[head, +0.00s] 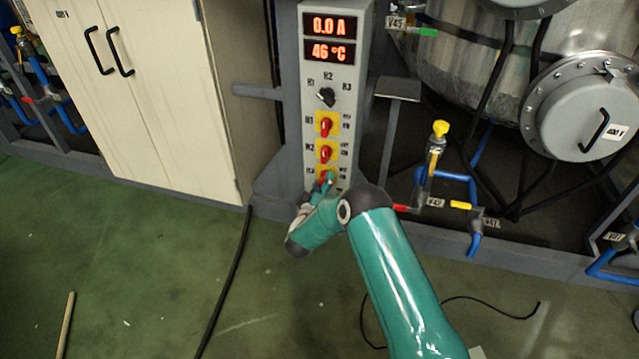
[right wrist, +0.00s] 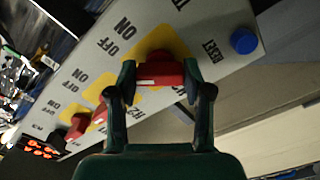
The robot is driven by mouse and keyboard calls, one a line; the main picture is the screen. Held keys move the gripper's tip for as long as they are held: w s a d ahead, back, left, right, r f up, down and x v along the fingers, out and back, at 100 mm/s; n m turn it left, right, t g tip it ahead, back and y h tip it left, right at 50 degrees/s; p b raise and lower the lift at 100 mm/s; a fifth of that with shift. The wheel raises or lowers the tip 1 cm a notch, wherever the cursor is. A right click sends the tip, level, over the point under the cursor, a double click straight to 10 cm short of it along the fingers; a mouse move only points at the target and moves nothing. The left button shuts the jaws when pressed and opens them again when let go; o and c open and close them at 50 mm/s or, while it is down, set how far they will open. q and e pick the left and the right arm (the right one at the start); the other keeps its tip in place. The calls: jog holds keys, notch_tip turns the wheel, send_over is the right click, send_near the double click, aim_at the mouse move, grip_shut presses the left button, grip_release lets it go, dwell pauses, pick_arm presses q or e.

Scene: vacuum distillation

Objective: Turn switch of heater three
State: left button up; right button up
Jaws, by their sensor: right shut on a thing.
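The grey control panel (head: 346,105) stands upright in the head view, with several knobs in a column. The heater three switch (head: 323,174) is the lowest red knob on a yellow plate, partly hidden by my right gripper (head: 325,183). In the right wrist view this red switch (right wrist: 160,70) sits between the two fingers of my right gripper (right wrist: 158,80), which is shut on it. OFF and ON labels show beside the switches. The red switches of heater one (head: 325,127) and heater two (head: 325,153) are above it, untouched. My left gripper is not in view.
A blue reset button (right wrist: 243,40) is close to the gripped switch. A black selector knob (head: 326,97) and displays reading 0.0 A and 46 °C are higher up. A cream cabinet (head: 150,90) stands left; a yellow-topped valve (head: 438,135) and blue pipes are right.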

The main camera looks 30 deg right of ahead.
jog(key=n, duration=0.2)
jog(key=n+p, duration=0.1)
jog(key=n, duration=0.2)
jog(key=shift+w+r, duration=0.1)
jog(key=shift+r, duration=0.1)
jog(key=shift+n+p, duration=0.35)
jog(key=shift+n, duration=0.95)
jog(key=shift+f, duration=0.15)
jog(key=o, duration=1.2)
jog(key=shift+c, duration=0.2)
jog(key=shift+f, duration=0.1)
jog(key=v, duration=1.2)
